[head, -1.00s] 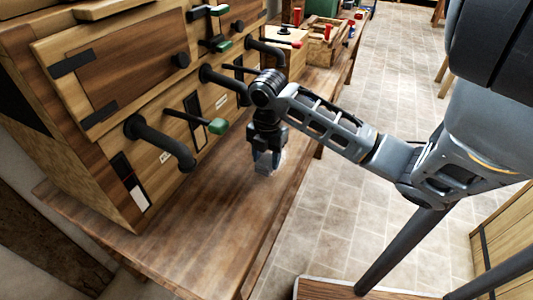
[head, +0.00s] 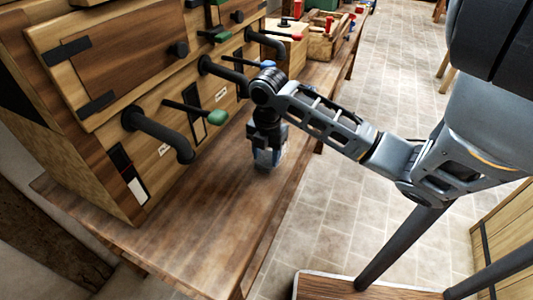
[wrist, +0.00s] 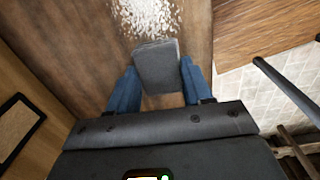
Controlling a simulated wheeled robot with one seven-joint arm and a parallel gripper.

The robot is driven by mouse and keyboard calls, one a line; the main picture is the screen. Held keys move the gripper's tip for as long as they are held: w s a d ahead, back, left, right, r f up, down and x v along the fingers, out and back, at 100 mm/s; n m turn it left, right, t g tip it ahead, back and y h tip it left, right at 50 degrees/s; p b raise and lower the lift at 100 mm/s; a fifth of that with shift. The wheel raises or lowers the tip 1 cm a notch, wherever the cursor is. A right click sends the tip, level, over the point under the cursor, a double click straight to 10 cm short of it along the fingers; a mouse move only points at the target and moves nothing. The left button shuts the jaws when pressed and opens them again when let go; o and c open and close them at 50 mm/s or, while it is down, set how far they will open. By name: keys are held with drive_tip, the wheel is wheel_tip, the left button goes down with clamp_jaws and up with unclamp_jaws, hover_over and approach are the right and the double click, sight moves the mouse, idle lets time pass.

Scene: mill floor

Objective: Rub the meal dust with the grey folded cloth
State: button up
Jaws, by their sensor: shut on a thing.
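The grey folded cloth (wrist: 157,62) is held between the two blue fingers of my gripper (wrist: 158,82) in the wrist view. The fingers are shut on it from both sides. The meal dust (wrist: 147,17) is a pale, speckled patch on the brown wooden surface, at the top of the wrist view. The cloth's far edge meets or overlaps the near side of the patch; contact is hard to tell. In the head view my gripper (head: 268,157) points down, low over the bench. The cloth and dust are not clearly visible there.
The wooden bench (head: 185,215) runs along a wooden cabinet with black pipes (head: 160,135) and levers with coloured knobs (head: 217,117) close left of my gripper. A wooden crate (head: 328,42) stands farther back. The near bench top is clear. Tiled floor (head: 340,200) lies right.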

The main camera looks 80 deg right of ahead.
drive_tip(key=shift+f+b, duration=0.8)
drive_tip(key=shift+f, duration=0.1)
drive_tip(key=shift+s+d+r+b, duration=0.1)
drive_tip(key=shift+s+d+b, duration=0.15)
drive_tip(key=shift+d, duration=0.65)
drive_tip(key=shift+s+d+b, duration=0.1)
drive_tip(key=shift+s+d, duration=0.1)
drive_tip(key=shift+d, duration=0.65)
drive_tip(key=shift+s+d+b, duration=0.2)
drive_tip(key=shift+d+b, duration=0.05)
drive_tip(key=shift+d, duration=0.6)
drive_tip(key=shift+s+d+b, duration=0.2)
drive_tip(key=shift+d+b, duration=0.05)
drive_tip(key=shift+d, duration=0.55)
drive_tip(key=shift+s+d+b, duration=0.2)
drive_tip(key=shift+d+b, duration=0.05)
drive_tip(key=shift+d, duration=0.6)
drive_tip(key=shift+s+d, duration=0.25)
drive_tip(key=shift+d, duration=0.9)
drive_tip(key=shift+s+d+f+b, duration=0.15)
drive_tip(key=shift+d+b, duration=0.1)
drive_tip(key=shift+d, duration=0.3)
drive_tip(key=shift+s+d+b, duration=0.1)
drive_tip(key=shift+d+b, duration=0.15)
drive_tip(key=shift+d, duration=0.25)
drive_tip(key=shift+s+d+f+b, duration=0.15)
drive_tip(key=shift+d+b, duration=0.1)
drive_tip(key=shift+d, duration=0.3)
drive_tip(key=shift+r, duration=0.2)
